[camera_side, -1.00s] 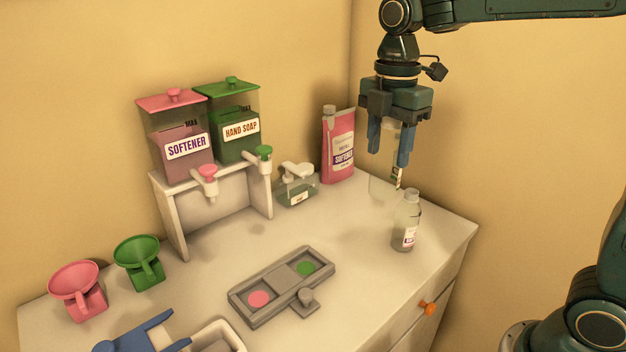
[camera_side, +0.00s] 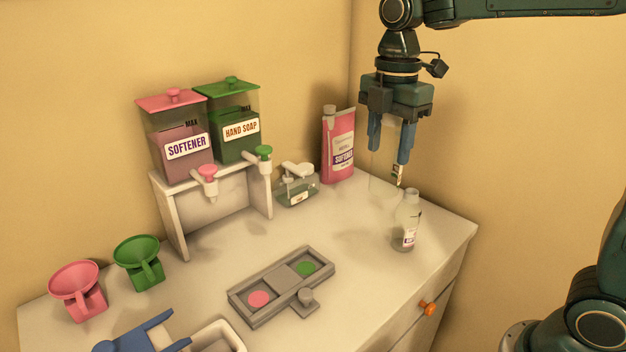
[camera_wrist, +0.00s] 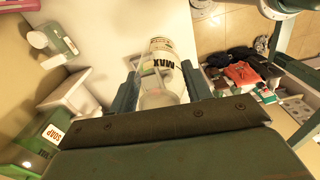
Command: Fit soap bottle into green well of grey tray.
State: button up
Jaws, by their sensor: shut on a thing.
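My gripper (camera_side: 390,155) is above the back right of the counter, shut on a clear, see-through bottle (camera_side: 383,172) that hangs between its fingers. A small label shows near its right edge, too small to read. In the wrist view a clear body (camera_wrist: 160,97) sits between the fingers, with "MAX" lettering beyond it. I cannot tell for certain that this is the soap bottle. The grey tray (camera_side: 240,304) lies mid-counter, with a pink well (camera_side: 258,299) at left and a green well (camera_side: 306,269) at right. Both wells look empty.
A capped, labelled bottle (camera_side: 406,228) stands just below my gripper. A pump bottle (camera_side: 297,187) and pink pouch (camera_side: 338,150) stand behind. The dispenser stand (camera_side: 174,222), pink funnel (camera_side: 77,289) and green funnel (camera_side: 139,262) are left. Counter between standing bottle and tray is clear.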

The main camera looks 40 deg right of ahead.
jog(key=shift+w+a+r, duration=0.1)
jog(key=shift+w+a, duration=0.2)
jog(key=shift+w, duration=0.1)
jog(key=w+a+r+n, duration=0.1)
jog(key=w+a+n, duration=0.6)
jog(key=a, duration=0.3)
jog(key=shift+w+a+r+n, duration=0.15)
jog(key=shift+w+r+n, duration=0.15)
jog(key=shift+w, duration=0.35)
jog(key=shift+f, duration=0.15)
notch_tip(320, 180, down, 20)
dwell(0.4)
jog(key=o, duration=0.9)
jog(key=shift+o, duration=0.2)
